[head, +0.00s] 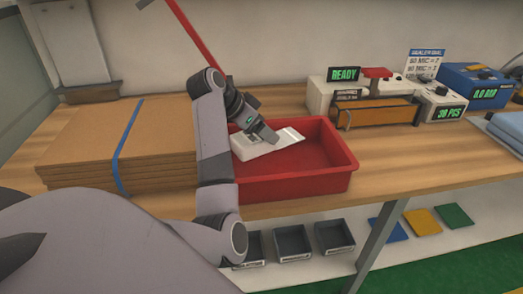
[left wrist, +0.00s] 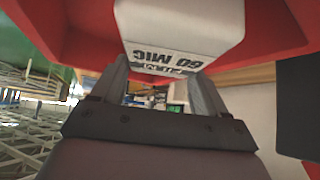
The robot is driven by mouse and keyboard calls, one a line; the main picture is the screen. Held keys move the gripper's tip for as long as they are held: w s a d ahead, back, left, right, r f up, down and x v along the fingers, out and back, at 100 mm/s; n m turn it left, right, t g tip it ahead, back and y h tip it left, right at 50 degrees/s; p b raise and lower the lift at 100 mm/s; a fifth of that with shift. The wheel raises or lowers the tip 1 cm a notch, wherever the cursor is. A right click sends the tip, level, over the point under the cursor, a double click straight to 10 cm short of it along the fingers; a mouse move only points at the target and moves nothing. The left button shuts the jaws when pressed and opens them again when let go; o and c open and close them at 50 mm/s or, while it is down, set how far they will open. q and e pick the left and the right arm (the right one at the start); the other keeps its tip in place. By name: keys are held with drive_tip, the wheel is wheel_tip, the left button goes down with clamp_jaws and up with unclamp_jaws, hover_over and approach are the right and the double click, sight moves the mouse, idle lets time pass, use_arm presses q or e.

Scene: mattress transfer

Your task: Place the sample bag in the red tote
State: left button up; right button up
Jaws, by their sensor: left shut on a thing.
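The sample bag (head: 262,146) is a white, flat packet with dark print reading "60 MIC", seen large in the left wrist view (left wrist: 178,32). The red tote (head: 337,150) stands on the wooden bench. My left gripper (head: 268,136) reaches down into the tote and is shut on the bag. The bag is inside the tote's outline, over its left part. I cannot tell whether it touches the tote floor. In the left wrist view, my left gripper's fingers (left wrist: 160,85) are at the printed end of the bag, with red tote walls around it. My right gripper is not in view.
A strapped stack of brown cardboard (head: 80,150) lies left of the tote. A sealer (head: 375,112) with a "READY" display, a "30 PCS" counter (head: 440,103) and a blue device (head: 478,85) stand at the right. Grey bins (head: 293,242) sit on the shelf below.

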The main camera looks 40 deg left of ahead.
sight(247, 137)
use_arm(q)
drive_tip(key=shift+f, duration=3)
drive_tip(key=shift+f, duration=0.1)
drive_tip(key=o, duration=1.2)
drive_tip(key=shift+o, duration=0.2)
drive_tip(key=shift+r, duration=0.2)
drive_tip(key=p+v, duration=0.1)
drive_tip(key=v, duration=0.9)
drive_tip(key=shift+p+v, duration=0.85)
drive_tip(key=shift+v, duration=0.1)
